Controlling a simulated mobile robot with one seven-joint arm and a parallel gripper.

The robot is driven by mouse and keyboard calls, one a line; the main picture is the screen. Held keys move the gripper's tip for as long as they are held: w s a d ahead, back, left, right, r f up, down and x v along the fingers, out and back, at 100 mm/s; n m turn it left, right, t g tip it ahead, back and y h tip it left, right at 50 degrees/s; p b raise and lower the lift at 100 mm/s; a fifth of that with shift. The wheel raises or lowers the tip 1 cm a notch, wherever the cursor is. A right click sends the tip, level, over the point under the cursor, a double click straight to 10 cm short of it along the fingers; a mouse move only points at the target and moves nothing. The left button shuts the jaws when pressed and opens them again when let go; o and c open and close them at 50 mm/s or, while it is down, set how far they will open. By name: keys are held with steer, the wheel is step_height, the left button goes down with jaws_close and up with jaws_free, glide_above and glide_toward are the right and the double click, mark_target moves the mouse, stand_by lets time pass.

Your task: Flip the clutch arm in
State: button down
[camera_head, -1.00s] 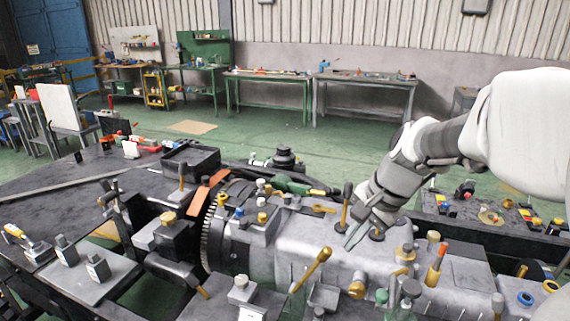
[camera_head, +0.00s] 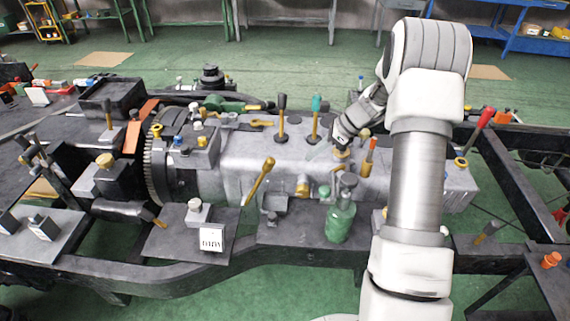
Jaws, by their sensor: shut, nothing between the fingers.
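A grey gearbox housing (camera_head: 235,150) lies across the chassis frame. A brass lever (camera_head: 258,181) slants up and to the right on its near side. It may be the clutch arm, but I see no label on it. Two more levers stand on top, one with a black knob (camera_head: 281,118) and one with a teal knob (camera_head: 316,116). My gripper (camera_head: 329,145) is shut and empty above the housing, right of the teal-knobbed lever and apart from the brass side lever. Its dark body partly hides its fingertips.
A green glass bottle (camera_head: 341,220) stands in front of the housing. A toothed flywheel ring (camera_head: 154,170) is at its left end. A red-handled lever (camera_head: 473,132) rises at the right. A small label card (camera_head: 212,239) stands in front. Green floor lies around the frame.

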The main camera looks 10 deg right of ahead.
steer(key=shift+w+d+f+m, duration=0.2)
steer(key=shift+d+f+m, duration=0.2)
steer(key=shift+f, duration=0.3)
steer(key=w+a+f+p, duration=0.1)
steer(key=w+a+f, duration=0.3)
steer(key=a, duration=0.5)
step_height(320, 180, down, 2)
steer(key=shift+f, duration=0.1)
steer(key=shift+w+p, duration=0.1)
steer(key=shift+p, duration=0.2)
